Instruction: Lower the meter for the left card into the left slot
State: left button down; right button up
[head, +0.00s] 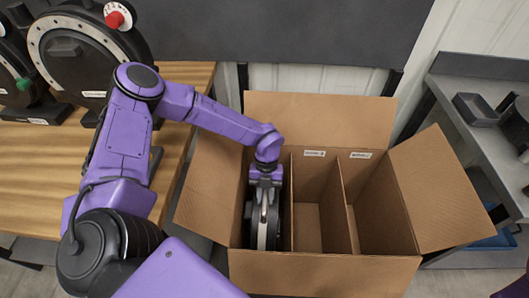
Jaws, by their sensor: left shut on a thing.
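A dark seed meter (249,224) with a grey edge stands upright, edge-on, in the left slot of the open cardboard box (320,273). My left gripper (264,201) is shut on it from above, inside that slot. Much of the meter is hidden by the gripper and the box's front wall, so I cannot tell whether it touches the slot floor. Small white cards show at the back of the middle slot (314,153) and the right slot (360,155). Any card at the left slot is hidden by my arm. My right gripper is out of view.
The middle and right slots are empty, parted by thin cardboard dividers (349,207). The box flaps are folded outward. More meters, one with a red knob (114,20), stand on the wooden table (185,80) at left. A grey bench (465,131) with a tray stands at right.

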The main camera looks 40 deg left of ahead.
pick_arm(q)
jog(key=shift+s+f, duration=0.25)
jog(key=shift+f, duration=0.15)
jog(key=c, duration=1)
grip_release()
jog(key=shift+o, duration=0.8)
jog(key=shift+w, duration=0.15)
jog(key=shift+a+f, duration=0.1)
jog(key=shift+f, duration=0.05)
notch_tip(320, 180, up, 12)
jog(key=p, duration=0.9)
jog(key=shift+r+p, duration=0.2)
jog(key=shift+p, duration=0.2)
jog(key=shift+r, duration=0.1)
